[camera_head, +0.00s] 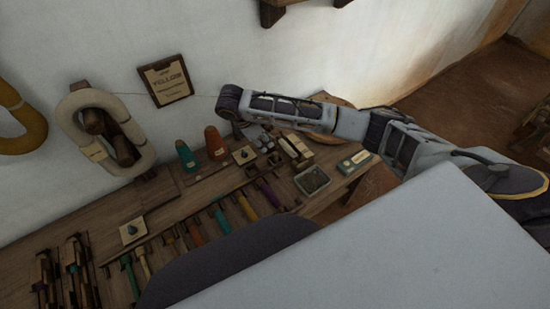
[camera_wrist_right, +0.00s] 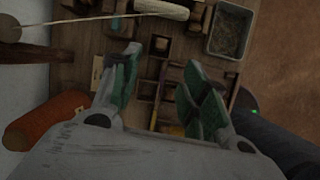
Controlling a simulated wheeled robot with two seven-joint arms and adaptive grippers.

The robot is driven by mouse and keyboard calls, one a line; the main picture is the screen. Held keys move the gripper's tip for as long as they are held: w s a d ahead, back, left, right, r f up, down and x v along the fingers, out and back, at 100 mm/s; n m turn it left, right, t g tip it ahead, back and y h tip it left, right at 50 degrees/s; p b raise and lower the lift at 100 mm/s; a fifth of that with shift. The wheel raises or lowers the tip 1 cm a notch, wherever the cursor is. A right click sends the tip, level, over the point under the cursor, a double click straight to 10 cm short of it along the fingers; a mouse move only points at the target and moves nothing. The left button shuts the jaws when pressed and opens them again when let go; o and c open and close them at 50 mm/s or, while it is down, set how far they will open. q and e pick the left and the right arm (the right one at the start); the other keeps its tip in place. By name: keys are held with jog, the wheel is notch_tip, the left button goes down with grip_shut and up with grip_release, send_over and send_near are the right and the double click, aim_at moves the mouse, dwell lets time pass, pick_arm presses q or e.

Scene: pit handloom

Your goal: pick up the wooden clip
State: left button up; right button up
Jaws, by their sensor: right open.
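My right gripper (camera_head: 264,146) hangs down over the wooden bench (camera_head: 205,190) in the head view, beside an orange cone (camera_head: 215,142). In the right wrist view, its two green-padded fingers (camera_wrist_right: 160,82) are spread apart with nothing between their tips. Past the fingertips are small dark wooden pieces (camera_wrist_right: 160,45) on the bench. I cannot tell for certain which of them is the wooden clip. Part of the bench near the gripper is hidden by my arm in the head view. My left gripper is not in view.
A small grey tray (camera_head: 312,180) lies to the right of the gripper. A teal cone (camera_head: 187,156) stands to the left. Several coloured rods (camera_head: 220,218) lie along the front.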

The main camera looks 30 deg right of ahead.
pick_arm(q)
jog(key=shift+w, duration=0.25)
pick_arm(e)
jog(key=shift+d+n, duration=0.1)
jog(key=shift+n, duration=0.4)
send_over(274, 154)
jog(key=a, duration=0.2)
notch_tip(274, 154, down, 6)
jog(key=f, duration=0.1)
jog(key=shift+s+f+b, duration=0.2)
jog(key=shift+f+b, duration=0.15)
jog(key=shift+b, duration=0.05)
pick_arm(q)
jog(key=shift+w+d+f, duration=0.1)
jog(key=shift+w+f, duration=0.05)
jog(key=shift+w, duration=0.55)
pick_arm(e)
jog(key=shift+d+f, duration=0.1)
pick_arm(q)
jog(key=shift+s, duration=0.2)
pick_arm(e)
jog(key=shift+f, duration=0.15)
